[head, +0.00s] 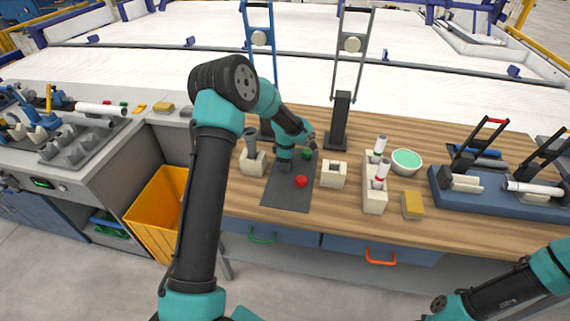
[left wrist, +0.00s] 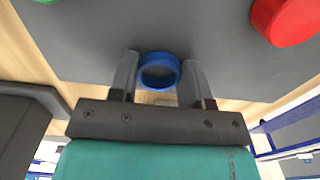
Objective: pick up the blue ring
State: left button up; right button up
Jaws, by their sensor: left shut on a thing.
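The blue ring (left wrist: 160,71) shows in the left wrist view, between the two fingertips of my left gripper (left wrist: 160,68). The fingers are shut on the ring's outer sides, and its opening faces the camera. In the head view my left gripper (head: 284,166) points down over the dark grey mat (head: 285,197). I cannot make out the blue ring there; the gripper and wrist hide it. A bare part of the mat (left wrist: 130,22) also shows behind the ring in the left wrist view. My right gripper is outside both views.
A red piece (head: 301,181) and a green piece (head: 307,154) lie on the mat close by. A beige block (head: 333,179) stands right of the mat and a beige holder (head: 252,163) left of it. A tall dark stand (head: 339,120) is behind.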

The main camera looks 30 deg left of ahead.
pick_arm(q)
jog(key=shift+r, duration=0.15)
jog(key=shift+r, duration=0.25)
notch_tip(320, 180, up, 3)
jog(key=shift+f, duration=0.15)
jog(key=s+d, duration=0.2)
jog(key=s, duration=0.2)
jog(key=s+d+r, duration=0.1)
jog(key=s+d, duration=0.2)
jog(key=s, duration=0.2)
jog(key=s+d, duration=0.3)
jog(key=s, duration=0.1)
jog(key=shift+s+d+r, duration=0.15)
jog(key=shift+s+r, duration=0.1)
jog(key=shift+s, duration=0.15)
jog(key=shift+w, duration=0.1)
